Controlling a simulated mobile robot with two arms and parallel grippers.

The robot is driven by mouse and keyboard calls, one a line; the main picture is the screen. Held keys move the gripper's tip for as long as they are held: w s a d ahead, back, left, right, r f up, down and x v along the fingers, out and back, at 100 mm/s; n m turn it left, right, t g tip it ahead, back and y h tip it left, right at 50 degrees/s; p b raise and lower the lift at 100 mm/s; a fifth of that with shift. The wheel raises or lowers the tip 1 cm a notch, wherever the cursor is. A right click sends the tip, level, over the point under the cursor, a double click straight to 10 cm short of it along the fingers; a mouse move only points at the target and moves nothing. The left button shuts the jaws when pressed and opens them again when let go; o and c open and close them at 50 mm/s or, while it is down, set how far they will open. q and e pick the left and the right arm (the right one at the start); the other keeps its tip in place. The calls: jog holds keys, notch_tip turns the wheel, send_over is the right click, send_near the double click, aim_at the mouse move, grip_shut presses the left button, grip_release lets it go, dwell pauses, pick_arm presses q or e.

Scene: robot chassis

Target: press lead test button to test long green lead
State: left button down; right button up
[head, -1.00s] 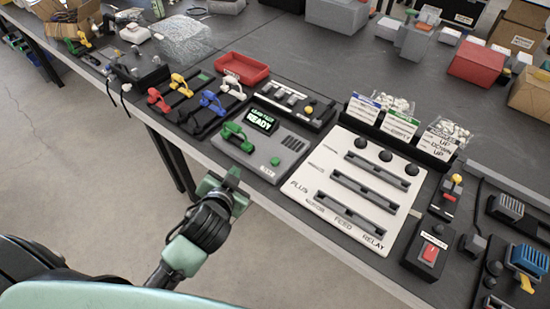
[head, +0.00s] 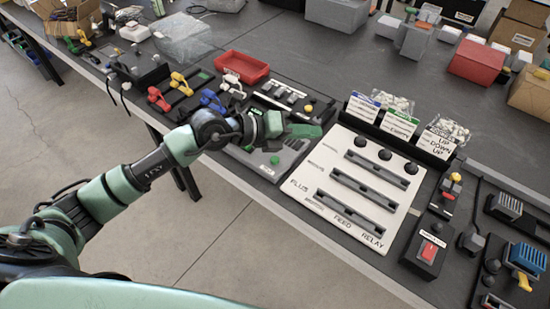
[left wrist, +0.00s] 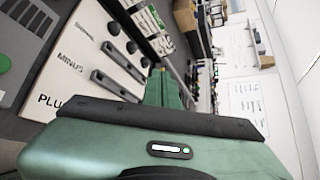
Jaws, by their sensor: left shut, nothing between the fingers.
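The lead tester (head: 262,172) is a grey box at the bench's front edge, left of the white board. Its round green button (head: 275,160) is visible on the front part, below my left gripper in the picture. In the left wrist view a round green button (left wrist: 5,62) shows at the far left edge, beside the tester's slots (left wrist: 32,22). The long green lead and the tester's display are mostly hidden behind my left arm. My left gripper (head: 312,131) is shut and empty, above the tester's right side near the white board. It also shows in the left wrist view (left wrist: 163,88), apart from the button.
The white board (head: 350,190) with slots and black knobs lies right of the tester. Yellow, red, blue and white leads lie behind left, near a red tray (head: 241,68). Card holders (head: 398,125) stand behind the board. A red-switch box (head: 428,250) lies to the right.

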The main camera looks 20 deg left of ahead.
aim_at(272, 161)
pick_arm(q)
jog(key=w+a+f+y, duration=0.1)
jog(key=a+f+y, duration=0.1)
jog(key=a, duration=0.3)
jog(key=w+a+f+g+y, duration=0.1)
jog(key=w+a+f+y, duration=0.1)
jog(key=a, duration=0.3)
jog(key=shift+a+f+y, duration=0.15)
jog(key=shift+f+y, duration=0.65)
jog(key=shift+y, duration=0.1)
jog(key=shift+f, duration=0.15)
notch_tip(272, 161, down, 9)
jog(key=b, duration=0.6)
jog(key=shift+w+r, duration=0.1)
jog(key=shift+r, duration=0.1)
dwell(0.5)
